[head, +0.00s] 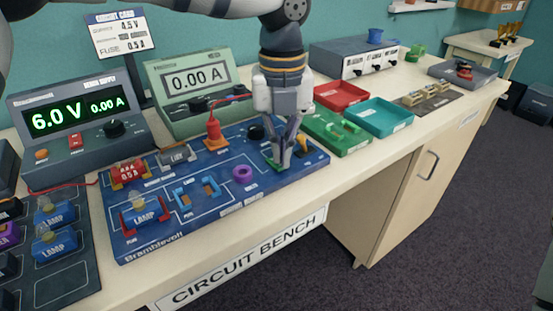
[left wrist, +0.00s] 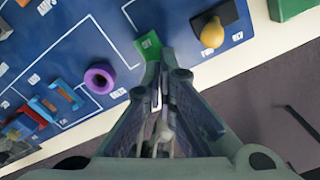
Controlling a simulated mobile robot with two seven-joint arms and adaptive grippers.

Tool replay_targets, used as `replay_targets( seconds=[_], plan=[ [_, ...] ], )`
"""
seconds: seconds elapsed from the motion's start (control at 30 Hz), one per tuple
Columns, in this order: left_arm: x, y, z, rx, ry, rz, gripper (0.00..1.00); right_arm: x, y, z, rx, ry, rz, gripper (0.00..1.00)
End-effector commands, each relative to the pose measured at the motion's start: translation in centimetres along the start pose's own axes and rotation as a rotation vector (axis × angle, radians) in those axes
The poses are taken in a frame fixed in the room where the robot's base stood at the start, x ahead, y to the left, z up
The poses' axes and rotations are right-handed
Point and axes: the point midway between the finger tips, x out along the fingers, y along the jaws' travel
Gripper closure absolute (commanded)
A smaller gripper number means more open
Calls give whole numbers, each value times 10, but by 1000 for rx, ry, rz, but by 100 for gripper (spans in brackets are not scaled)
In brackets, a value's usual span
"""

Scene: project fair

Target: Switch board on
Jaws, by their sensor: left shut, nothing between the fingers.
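The blue circuit board (head: 218,197) lies on the bench with parts and white traces on it. A yellow-orange lever on a black base (head: 305,143) sits at its right end; the lever also shows in the left wrist view (left wrist: 211,33). My left gripper (head: 280,163) points down over the board's right part, its fingers together and empty. Its tips (left wrist: 160,62) are at a small green block (left wrist: 148,45), left of the lever; I cannot tell whether they touch it. The fingers partly hide the block in the head view. My right gripper is not in view.
A supply (head: 78,118) reads 6.0 V and 0.00 A; a green meter (head: 192,86) reads 0.00 A. The board also holds a purple ring (head: 242,174), a blue clip (head: 197,191) and a lamp (head: 143,213). Red (head: 341,95), teal (head: 381,116) and green (head: 338,133) trays stand right.

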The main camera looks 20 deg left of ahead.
Motion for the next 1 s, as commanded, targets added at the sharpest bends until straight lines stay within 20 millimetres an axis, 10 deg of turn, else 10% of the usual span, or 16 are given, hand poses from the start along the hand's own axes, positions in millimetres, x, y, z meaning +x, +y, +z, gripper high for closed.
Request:
replay_targets(
  seconds=[1.0],
  plan=[
    [15,0,0,0,1,2,100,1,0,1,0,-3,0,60]
  ],
)
